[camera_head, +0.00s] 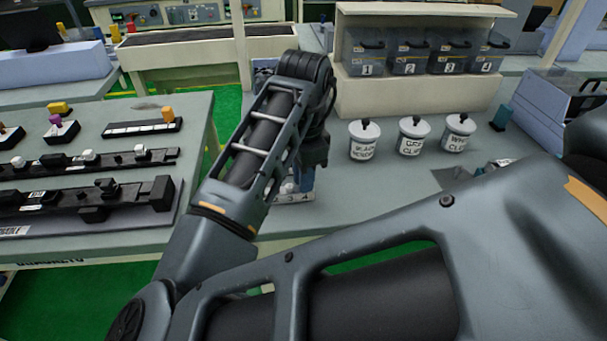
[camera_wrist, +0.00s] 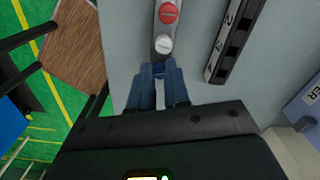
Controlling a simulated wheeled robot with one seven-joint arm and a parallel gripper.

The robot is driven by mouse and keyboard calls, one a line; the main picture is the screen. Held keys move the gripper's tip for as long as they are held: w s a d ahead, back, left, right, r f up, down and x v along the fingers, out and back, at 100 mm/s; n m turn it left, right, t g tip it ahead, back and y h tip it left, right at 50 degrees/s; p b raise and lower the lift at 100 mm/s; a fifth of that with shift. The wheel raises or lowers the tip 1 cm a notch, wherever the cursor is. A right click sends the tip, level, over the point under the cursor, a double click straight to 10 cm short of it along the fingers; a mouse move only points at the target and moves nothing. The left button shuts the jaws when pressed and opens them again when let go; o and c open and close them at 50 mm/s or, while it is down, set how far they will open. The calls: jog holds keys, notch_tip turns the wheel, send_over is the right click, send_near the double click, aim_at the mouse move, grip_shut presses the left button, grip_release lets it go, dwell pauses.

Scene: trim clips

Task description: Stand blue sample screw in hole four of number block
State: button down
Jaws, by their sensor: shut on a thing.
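The number block (camera_head: 296,197) shows in the head view low behind my arm, with a 3 and a 4 readable on its front; the rest is hidden. In the wrist view a red screw head (camera_wrist: 168,13) and a white screw head (camera_wrist: 164,44) stand in a row on the narrow block. My gripper (camera_wrist: 158,76) is at the near end of this row, just past the white screw. Its blue fingers are shut on the blue sample screw (camera_wrist: 158,70), of which only a little shows between the tips. Whether the screw sits in a hole is hidden.
A dark slotted rail (camera_wrist: 233,40) lies right of the block in the wrist view. Three lidded white jars (camera_head: 411,136) stand to the right in the head view, before a shelf of numbered bins (camera_head: 410,60). Bare bench top lies between block and jars.

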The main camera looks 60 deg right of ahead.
jog(key=c, duration=1)
grip_release()
notch_tip(320, 180, up, 8)
jog(key=shift+f, duration=0.1)
